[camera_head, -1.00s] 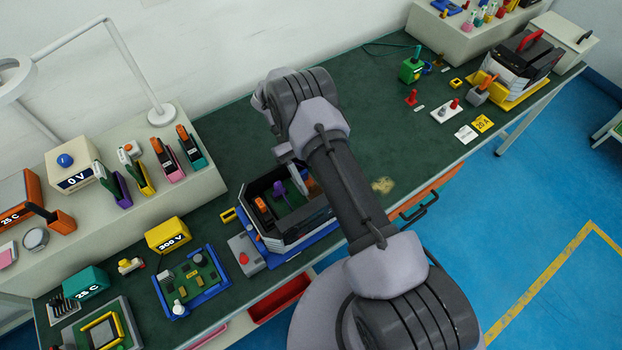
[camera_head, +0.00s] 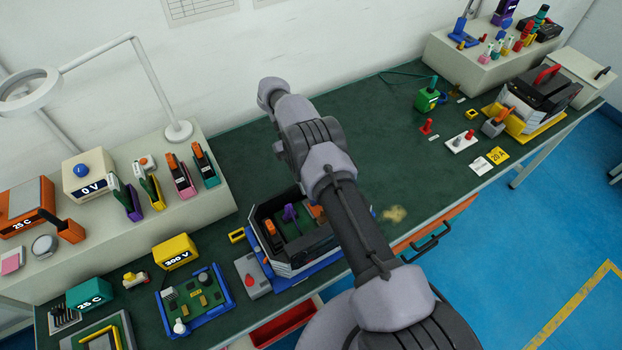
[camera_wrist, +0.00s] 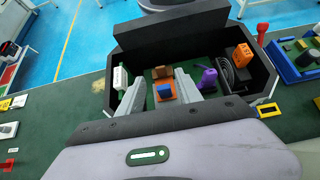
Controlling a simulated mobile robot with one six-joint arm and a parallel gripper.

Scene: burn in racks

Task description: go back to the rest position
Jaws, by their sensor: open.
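My gripper (camera_wrist: 157,82) shows in the wrist view as two pale grey fingers, spread apart with nothing held between them. They are above an open black-walled rack (camera_wrist: 128,47). Beyond the fingers, a brown and orange part with a blue block (camera_wrist: 164,90) lies in the rack. A purple handle (camera_wrist: 208,78) and an orange module (camera_wrist: 242,55) are to its right. In the head view, the same rack (camera_head: 290,268) sits on a blue base on the green bench, left of my arm. My fingers are not clear in this view.
A grey box with a red button (camera_head: 250,276) stands beside the rack. A yellow 300 V block (camera_head: 175,251) and a circuit board in a blue frame (camera_head: 228,304) are farther left. A second rack (camera_head: 535,88) stands at the right.

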